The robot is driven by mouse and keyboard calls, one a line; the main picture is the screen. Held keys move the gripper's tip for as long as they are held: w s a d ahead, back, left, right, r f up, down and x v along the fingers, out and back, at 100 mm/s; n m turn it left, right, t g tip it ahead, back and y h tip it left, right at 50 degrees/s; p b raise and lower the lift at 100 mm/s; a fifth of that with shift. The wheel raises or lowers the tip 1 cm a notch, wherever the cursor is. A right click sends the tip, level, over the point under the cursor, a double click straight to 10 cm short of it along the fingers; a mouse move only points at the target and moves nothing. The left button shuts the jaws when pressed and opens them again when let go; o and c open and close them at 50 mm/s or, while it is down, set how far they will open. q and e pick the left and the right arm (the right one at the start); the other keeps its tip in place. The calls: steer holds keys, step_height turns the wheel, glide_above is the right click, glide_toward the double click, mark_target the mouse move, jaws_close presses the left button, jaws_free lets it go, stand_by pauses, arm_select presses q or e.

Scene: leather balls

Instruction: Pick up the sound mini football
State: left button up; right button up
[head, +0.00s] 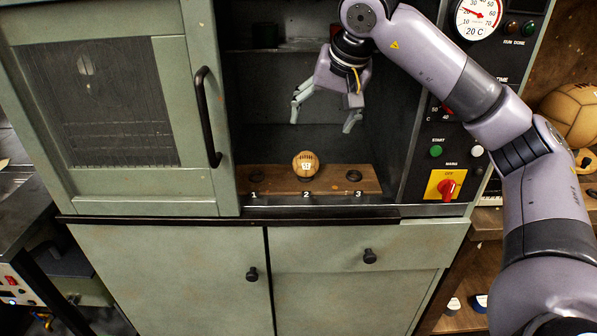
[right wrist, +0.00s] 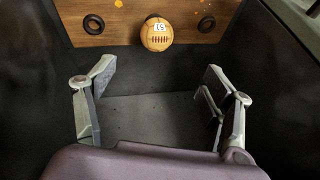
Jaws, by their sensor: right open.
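A small tan mini football (head: 306,164) with dark lacing and a white number label sits at place 2 on a wooden board (head: 228,181) inside the cabinet. In the right wrist view the ball (right wrist: 157,34) is beyond my fingertips, between their lines. My right gripper (head: 320,122) is open and empty, above the ball and apart from it. Its two fingers also show spread in the right wrist view (right wrist: 159,80). I cannot tell the ball's soundness beyond its visible side, which looks whole. My left gripper is not in view.
Dark rings at places 1 (head: 251,173) and 3 (head: 354,176) are empty. A sliding or hinged door with a black handle (head: 207,117) stands left of the opening. A control panel (head: 437,170) is on the right. A larger ball (head: 572,112) lies on the right shelf.

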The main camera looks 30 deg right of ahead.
glide_toward(309, 156)
step_height(309, 156, down, 3)
steer(key=w+f, duration=0.3)
steer(key=shift+a+f, duration=0.2)
steer(key=shift+f, duration=0.05)
steer(key=shift+w+f+p, duration=0.15)
steer(key=shift+f+p, duration=0.15)
steer(key=shift+f, duration=0.1)
steer(key=x, duration=0.5)
steer(key=shift+w+d+r+p, duration=0.1)
steer(key=shift+d+p, duration=0.25)
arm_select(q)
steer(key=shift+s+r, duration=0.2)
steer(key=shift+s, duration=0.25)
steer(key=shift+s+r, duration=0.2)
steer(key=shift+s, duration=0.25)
arm_select(e)
steer(key=shift+c, duration=0.2)
steer(key=c, duration=1.3)
